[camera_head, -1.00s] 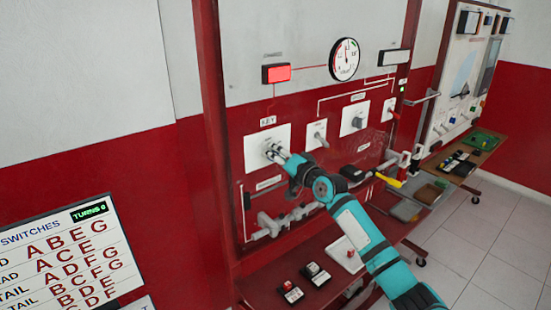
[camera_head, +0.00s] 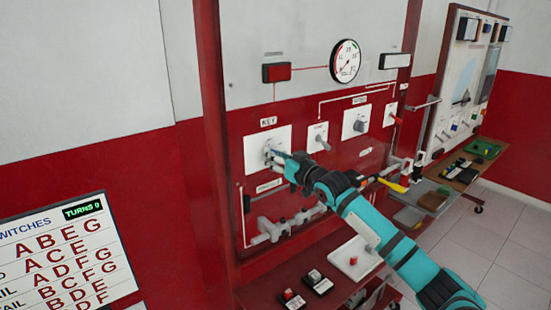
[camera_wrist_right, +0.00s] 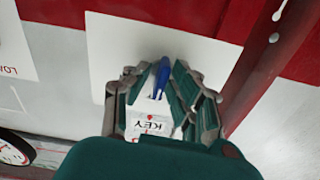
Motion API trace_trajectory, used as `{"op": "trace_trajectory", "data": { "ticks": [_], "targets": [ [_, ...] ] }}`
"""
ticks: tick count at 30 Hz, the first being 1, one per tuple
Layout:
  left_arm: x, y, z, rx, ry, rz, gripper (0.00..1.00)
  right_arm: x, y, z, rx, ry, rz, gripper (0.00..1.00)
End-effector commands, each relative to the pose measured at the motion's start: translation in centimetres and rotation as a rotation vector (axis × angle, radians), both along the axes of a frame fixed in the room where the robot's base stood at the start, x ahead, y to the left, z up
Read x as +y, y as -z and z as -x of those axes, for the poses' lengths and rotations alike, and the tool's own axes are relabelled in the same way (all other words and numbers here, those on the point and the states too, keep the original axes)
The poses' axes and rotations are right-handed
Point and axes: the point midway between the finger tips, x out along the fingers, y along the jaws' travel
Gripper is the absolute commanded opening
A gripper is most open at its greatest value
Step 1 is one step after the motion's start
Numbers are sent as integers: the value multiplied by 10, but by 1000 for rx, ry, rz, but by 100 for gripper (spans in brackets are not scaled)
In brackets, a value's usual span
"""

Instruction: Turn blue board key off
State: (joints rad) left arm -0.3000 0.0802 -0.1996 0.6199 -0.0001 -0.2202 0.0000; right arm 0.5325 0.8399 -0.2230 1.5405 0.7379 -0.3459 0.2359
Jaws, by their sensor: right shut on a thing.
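The blue key (camera_wrist_right: 160,77) shows in the right wrist view, in front of a white plate (camera_wrist_right: 112,45). My right gripper (camera_wrist_right: 157,85) is shut on the key, with a finger on each side of it. In the head view, the right gripper (camera_head: 280,160) is at the white key plate (camera_head: 255,160) on the red board, under the KEY label (camera_head: 268,121). The key itself is mostly hidden there by my fingers. The red lamp (camera_head: 276,73) above is dark. The gauge (camera_head: 345,61) has its needle at the lower left. My left gripper is out of view.
More controls on white plates (camera_head: 318,136) sit right of the key. A shelf (camera_head: 262,292) with small switch boxes lies below. A yellow-handled tool (camera_head: 395,186) lies right of my arm. A chart (camera_head: 60,255) stands at the lower left.

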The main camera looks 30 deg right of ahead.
Motion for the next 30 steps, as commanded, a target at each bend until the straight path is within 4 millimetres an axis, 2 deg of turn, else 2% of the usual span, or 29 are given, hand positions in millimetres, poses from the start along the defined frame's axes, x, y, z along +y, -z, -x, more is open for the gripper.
{"op": "trace_trajectory", "data": {
  "ticks": [9, 23, 24, 25, 30],
  "targets": [
    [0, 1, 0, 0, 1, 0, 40, 1, 1, 0, -4, 0, 89, 0],
    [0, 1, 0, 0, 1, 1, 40, 1, 1, 0, -5, 0, 99, 0],
    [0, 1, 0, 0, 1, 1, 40, 1, 1, 0, -5, 0, 99, 28],
    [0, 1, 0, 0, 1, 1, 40, 1, 1, 0, -5, 0, 99, 32],
    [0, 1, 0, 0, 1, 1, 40, 0, 1, 0, -6, 0, 99, 32]
  ]
}}
